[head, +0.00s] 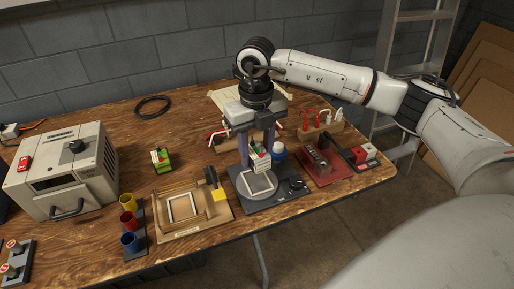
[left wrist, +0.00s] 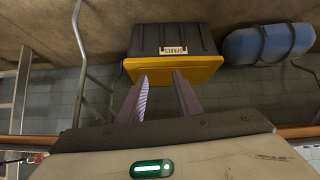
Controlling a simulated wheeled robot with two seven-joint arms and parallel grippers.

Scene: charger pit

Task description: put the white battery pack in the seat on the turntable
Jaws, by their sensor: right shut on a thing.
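My right gripper (head: 257,154) reaches down from the back of the table and is shut on the white battery pack (head: 260,164), which has a green and red top. The pack is upright at the far edge of the square pale-framed seat (head: 260,185) on the dark turntable base (head: 272,201). Whether it touches the seat I cannot tell. The gripper fingers hide part of it. My left gripper (left wrist: 163,95) shows only in the left wrist view, its two fingers apart with nothing between them.
A wooden tray with a white frame (head: 158,222) lies left of the turntable. A red tray (head: 325,175) is right. The left wrist view shows a yellow-lidded bin (left wrist: 172,68) and a blue barrel (left wrist: 268,43).

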